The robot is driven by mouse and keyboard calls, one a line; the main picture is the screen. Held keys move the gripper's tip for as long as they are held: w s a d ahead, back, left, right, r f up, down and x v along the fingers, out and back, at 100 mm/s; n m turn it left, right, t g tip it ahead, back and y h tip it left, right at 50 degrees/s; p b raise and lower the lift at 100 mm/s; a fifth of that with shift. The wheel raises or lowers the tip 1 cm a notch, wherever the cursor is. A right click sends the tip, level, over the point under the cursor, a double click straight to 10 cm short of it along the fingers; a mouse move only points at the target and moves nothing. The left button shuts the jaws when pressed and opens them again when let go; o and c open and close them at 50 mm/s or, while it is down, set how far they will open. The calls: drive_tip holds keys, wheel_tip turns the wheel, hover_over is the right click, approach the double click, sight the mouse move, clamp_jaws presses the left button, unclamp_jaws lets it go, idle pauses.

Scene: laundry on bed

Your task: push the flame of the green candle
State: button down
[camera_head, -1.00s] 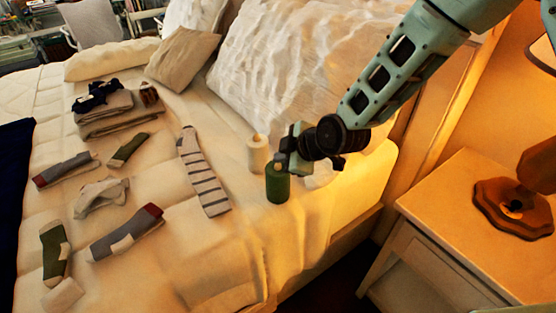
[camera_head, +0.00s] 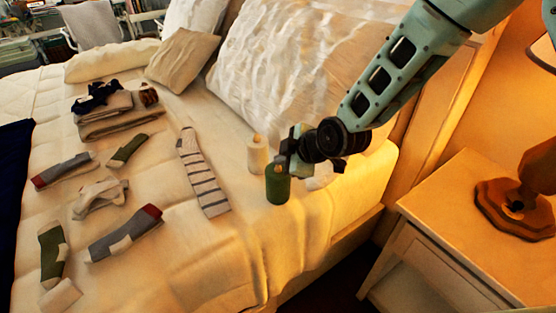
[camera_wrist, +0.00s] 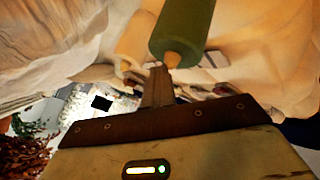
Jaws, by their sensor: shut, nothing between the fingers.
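The green candle (camera_head: 278,184) stands upright on the bed near its right edge in the head view. A white candle (camera_head: 257,156) stands just behind it to the left. My gripper (camera_head: 284,160) is shut and empty, right by the top of the green candle. In the wrist view the green candle (camera_wrist: 184,28) shows at the top, with its pale orange flame (camera_wrist: 173,60) right beside the tip of my shut fingers (camera_wrist: 158,72). Whether they touch cannot be told. The white candle (camera_wrist: 138,38) is to its left there.
A striped sock (camera_head: 203,175) lies left of the candles, with several more socks and folded cloths (camera_head: 107,112) farther left. A large pillow (camera_head: 285,75) is behind. A nightstand (camera_head: 465,215) with a lamp base (camera_head: 515,208) stands at the right.

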sight(282, 170)
drive_tip(key=shift+r+p, duration=2.05)
drive_tip(key=shift+r, duration=1.05)
drive_tip(key=s+d+r+m+g+h+p, duration=0.1)
drive_tip(key=s+d+r+m+g+h, duration=0.1)
drive_tip(key=s, duration=0.8)
drive_tip(key=s+d+r+m+g+h, duration=0.2)
drive_tip(key=s+d+r+m, duration=0.3)
drive_tip(key=s, duration=0.4)
drive_tip(key=s+d+r+m+g+h+p, duration=0.1)
drive_tip(key=s+d+r, duration=0.4)
drive_tip(key=s, duration=0.5)
drive_tip(key=d+m+g+h, duration=0.1)
drive_tip(key=m, duration=0.1)
drive_tip(key=shift+s+r+m+p, duration=0.3)
drive_tip(key=shift+s+p, duration=0.05)
drive_tip(key=shift+a, duration=0.1)
